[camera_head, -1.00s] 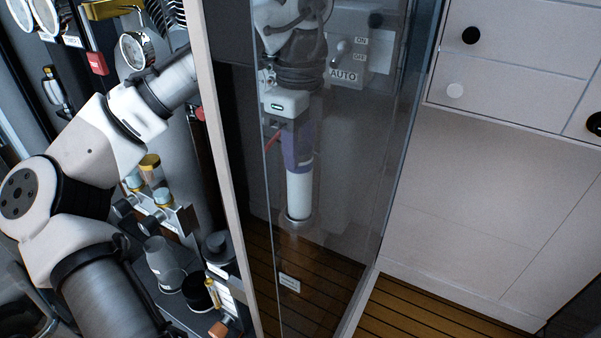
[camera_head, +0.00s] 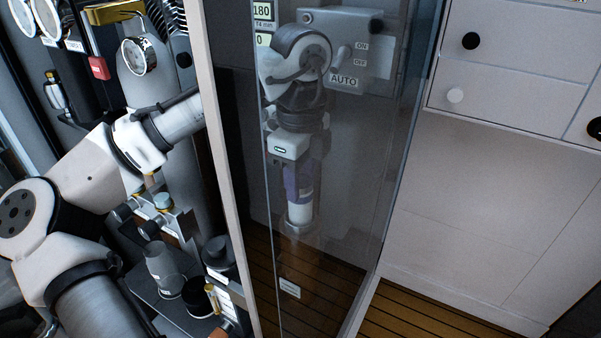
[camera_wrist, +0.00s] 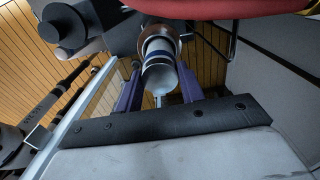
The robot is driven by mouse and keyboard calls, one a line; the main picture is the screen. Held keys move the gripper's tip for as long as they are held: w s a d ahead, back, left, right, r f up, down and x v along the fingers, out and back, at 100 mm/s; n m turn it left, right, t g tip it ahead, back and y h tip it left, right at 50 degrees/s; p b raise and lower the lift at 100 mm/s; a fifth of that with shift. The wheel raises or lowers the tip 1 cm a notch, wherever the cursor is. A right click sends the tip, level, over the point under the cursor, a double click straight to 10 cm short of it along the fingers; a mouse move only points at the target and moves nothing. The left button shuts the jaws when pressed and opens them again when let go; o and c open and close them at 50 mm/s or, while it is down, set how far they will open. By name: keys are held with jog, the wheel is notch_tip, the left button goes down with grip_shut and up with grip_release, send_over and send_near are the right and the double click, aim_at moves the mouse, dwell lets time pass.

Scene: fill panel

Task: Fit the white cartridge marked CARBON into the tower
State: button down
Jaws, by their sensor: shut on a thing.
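My gripper (camera_head: 298,182) shows through the glass in the head view, pointing down. Its purple fingers are shut on a white cartridge (camera_head: 301,213). In the wrist view, the cartridge (camera_wrist: 160,76) lies between the two purple fingers, pale with a dark blue band. Its far end is at or inside a brownish ring (camera_wrist: 158,36); how deep it sits I cannot tell. The CARBON marking is not readable.
A glass panel (camera_head: 345,225) with a pale frame edge (camera_head: 226,190) stands between the head camera and my gripper. A grey AUTO switch box (camera_head: 345,55) is behind. In the wrist view, a red part (camera_wrist: 225,8) lies close above, and a pale rail (camera_wrist: 75,125) runs at left.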

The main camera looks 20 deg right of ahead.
jog(key=shift+f, duration=0.15)
jog(key=c, duration=0.9)
grip_release()
notch_tip(320, 180, up, 9)
jog(key=shift+f+p, duration=0.1)
jog(key=shift+p, duration=0.25)
jog(key=shift+a+f, duration=0.1)
